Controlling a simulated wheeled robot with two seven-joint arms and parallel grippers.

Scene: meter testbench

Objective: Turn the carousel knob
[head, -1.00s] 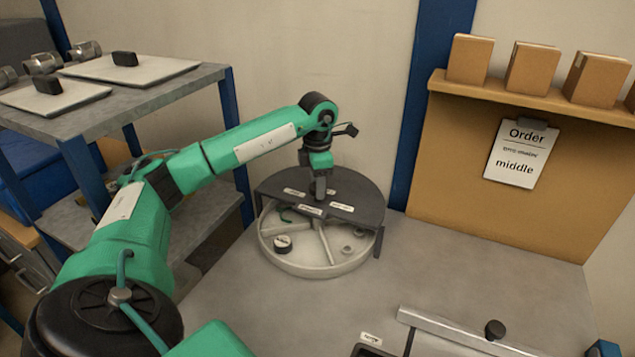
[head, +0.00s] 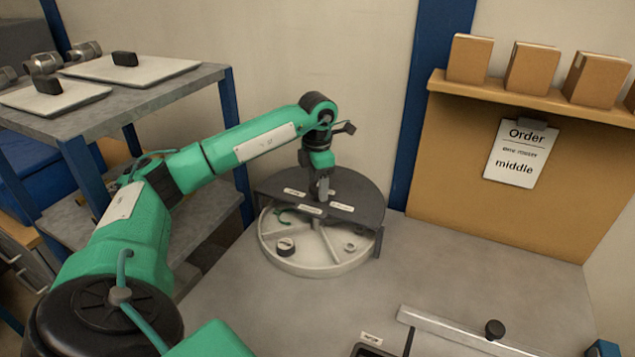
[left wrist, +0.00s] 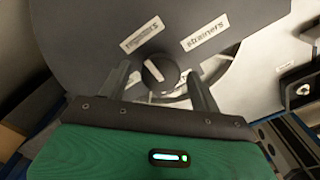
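The carousel is a round pale tray (head: 318,268) with dividers, under a dark round cover (head: 362,190) with white labels. The dark knob with a white pointer line (left wrist: 158,74) stands on the cover in the left wrist view. My left gripper (head: 321,190) is over the cover and hides the knob in the head view. In the left wrist view my left gripper (left wrist: 160,84) has one finger on each side of the knob, with a visible gap on both sides. It is open. My right gripper is not in view.
An order sheet reading "middle" (head: 516,154) hangs on the board at the right, below a shelf with boxes (head: 532,69). A grey rack (head: 150,95) with white trays stands at the left. A rail with a black knob (head: 494,329) lies at the front right.

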